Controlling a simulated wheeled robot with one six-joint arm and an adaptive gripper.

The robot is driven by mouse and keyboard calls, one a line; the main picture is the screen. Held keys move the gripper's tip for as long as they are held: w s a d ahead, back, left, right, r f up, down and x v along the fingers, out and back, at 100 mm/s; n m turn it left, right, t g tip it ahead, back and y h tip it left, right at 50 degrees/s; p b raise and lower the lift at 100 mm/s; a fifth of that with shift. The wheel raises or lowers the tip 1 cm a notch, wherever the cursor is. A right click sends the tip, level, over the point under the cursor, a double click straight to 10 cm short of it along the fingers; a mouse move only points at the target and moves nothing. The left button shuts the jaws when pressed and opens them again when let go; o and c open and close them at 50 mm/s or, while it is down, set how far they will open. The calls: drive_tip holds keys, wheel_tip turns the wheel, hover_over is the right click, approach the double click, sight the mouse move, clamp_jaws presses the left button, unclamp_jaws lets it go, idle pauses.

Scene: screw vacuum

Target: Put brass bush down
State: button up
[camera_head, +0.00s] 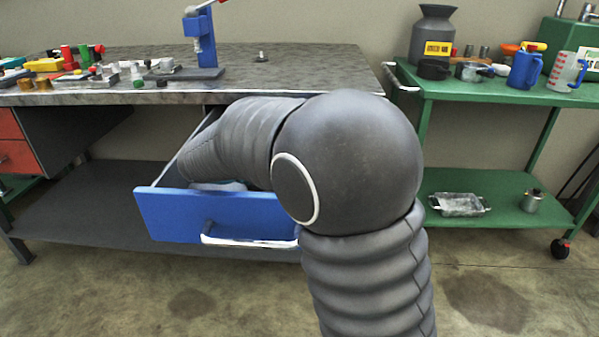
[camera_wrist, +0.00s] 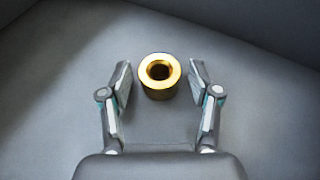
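The brass bush (camera_wrist: 158,88) is a short golden ring with a dark hole, upright on a grey surface in the wrist view. My gripper (camera_wrist: 160,82) is open around it, one finger on each side, with a visible gap between each finger and the bush. In the head view my arm reaches into the open blue drawer (camera_head: 170,215) under the workbench. My arm hides the gripper, the bush and most of the drawer's inside there.
The workbench top (camera_head: 320,70) holds a blue press (camera_head: 203,45) and, at the left, several small parts and tools. A green cart (camera_head: 480,88) with cans and jugs stands to the right. Grey walls rise behind the bush in the wrist view.

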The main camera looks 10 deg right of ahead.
drive_tip(key=shift+r, duration=0.15)
drive_tip(key=v, duration=1.2)
drive_tip(key=shift+p, duration=0.4)
